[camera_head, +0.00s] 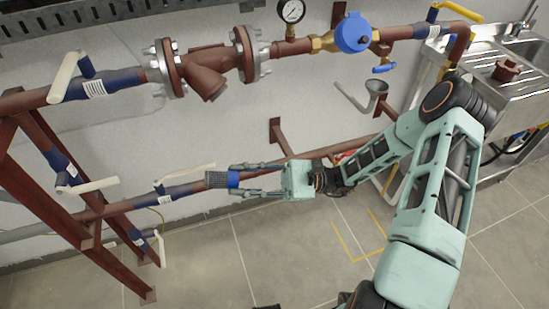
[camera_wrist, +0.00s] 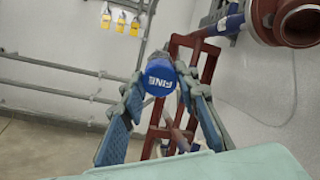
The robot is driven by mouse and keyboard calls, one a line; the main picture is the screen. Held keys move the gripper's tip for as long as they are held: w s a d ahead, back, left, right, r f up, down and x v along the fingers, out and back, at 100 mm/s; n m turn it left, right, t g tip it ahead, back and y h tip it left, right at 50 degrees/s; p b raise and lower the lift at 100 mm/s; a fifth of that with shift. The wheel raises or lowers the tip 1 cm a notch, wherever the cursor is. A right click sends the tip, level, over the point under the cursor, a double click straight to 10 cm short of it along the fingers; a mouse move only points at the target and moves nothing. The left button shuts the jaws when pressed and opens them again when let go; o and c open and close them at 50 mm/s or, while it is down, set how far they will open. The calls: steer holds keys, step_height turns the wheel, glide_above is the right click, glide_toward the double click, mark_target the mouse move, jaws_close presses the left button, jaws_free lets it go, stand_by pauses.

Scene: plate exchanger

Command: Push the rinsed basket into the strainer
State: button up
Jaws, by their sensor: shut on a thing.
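The basket (camera_head: 216,180) is a dark mesh cylinder with a blue end. My gripper (camera_head: 238,181) is shut on that blue end, and the mesh points left, away from my gripper. In the wrist view the blue end (camera_wrist: 160,78) reads "FINE" and sits between my fingertips; it hides most of the mesh. The strainer (camera_head: 205,67) is a red-brown flanged body in the upper pipe, with a branch slanting down to the right. Its round open mouth (camera_wrist: 303,20) shows at the top right of the wrist view. The basket is below the strainer and apart from it.
A pressure gauge (camera_head: 291,11) and a blue round device (camera_head: 352,33) stand right of the strainer. A lower pipe (camera_head: 135,205) runs behind the basket. A red-brown frame (camera_head: 62,195) stands left. A funnel (camera_head: 376,87) and a steel sink (camera_head: 484,62) holding a red-brown part (camera_head: 505,71) are right.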

steer(key=w+d+m+t+y+b, duration=0.3)
steer(key=w+d+m+t+b, duration=0.45)
steer(key=w+t, duration=0.55)
steer(key=shift+s+a+r+t+p, duration=0.1)
steer(key=shift+a+r+t+p, duration=1.1)
steer(key=shift+a+r, duration=0.8)
steer(key=shift+a+r, duration=0.1)
steer(key=shift+w+a+r+h+p, duration=0.3)
steer(key=shift+w+a+r+p, duration=0.05)
steer(key=shift+a+r+p, duration=0.4)
steer(key=shift+p+x, duration=1.05)
steer(key=shift+x, duration=0.05)
steer(key=shift+p+x, duration=0.95)
steer(key=shift+x, duration=0.55)
steer(key=shift+w+a+r, duration=0.1)
steer(key=shift+w+r, duration=0.05)
steer(key=shift+r, duration=0.2)
